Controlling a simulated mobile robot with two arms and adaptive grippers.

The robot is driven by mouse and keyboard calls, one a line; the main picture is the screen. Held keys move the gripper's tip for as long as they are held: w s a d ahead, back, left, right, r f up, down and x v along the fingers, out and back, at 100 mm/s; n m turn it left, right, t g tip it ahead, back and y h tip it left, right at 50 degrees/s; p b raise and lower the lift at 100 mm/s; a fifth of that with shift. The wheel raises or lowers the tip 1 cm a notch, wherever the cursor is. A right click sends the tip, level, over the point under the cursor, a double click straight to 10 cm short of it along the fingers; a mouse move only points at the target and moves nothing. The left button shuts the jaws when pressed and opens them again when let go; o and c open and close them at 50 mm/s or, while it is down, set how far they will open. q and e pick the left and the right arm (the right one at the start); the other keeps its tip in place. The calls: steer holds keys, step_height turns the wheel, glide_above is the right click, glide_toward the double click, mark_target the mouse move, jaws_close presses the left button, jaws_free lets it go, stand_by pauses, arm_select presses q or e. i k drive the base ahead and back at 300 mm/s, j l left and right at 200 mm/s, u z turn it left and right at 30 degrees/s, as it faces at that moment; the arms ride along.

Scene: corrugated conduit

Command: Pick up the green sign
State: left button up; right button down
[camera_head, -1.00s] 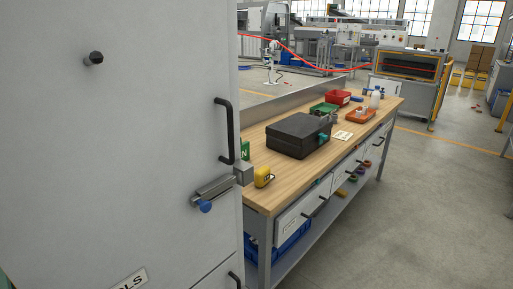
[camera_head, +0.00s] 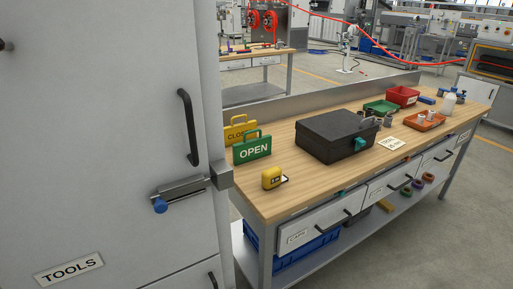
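The green sign (camera_head: 253,149) reads OPEN and has a handle on top. It stands upright near the left end of the wooden workbench (camera_head: 304,185), close to the grey cabinet. A yellow sign (camera_head: 236,131) stands just behind it, partly hidden by it, with its text partly covered. Neither of my grippers shows in the head view.
A tall grey cabinet (camera_head: 110,120) labelled TOOLS, with a black handle (camera_head: 188,127) and blue-knobbed latch, fills the left. A yellow tape measure (camera_head: 271,178) lies before the sign. A black case (camera_head: 336,137) stands to its right. Floor at lower right is clear.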

mark_target(245, 151)
steer(key=i+l+u, duration=0.1)
steer(key=l, duration=0.25)
steer(key=i+l+u, duration=0.1)
steer(key=i+l, duration=0.2)
steer(key=i+l+u, duration=0.1)
steer(key=l, duration=0.35)
steer(key=i+l+u, duration=0.1)
steer(key=l, duration=0.3)
steer(key=i, duration=0.1)
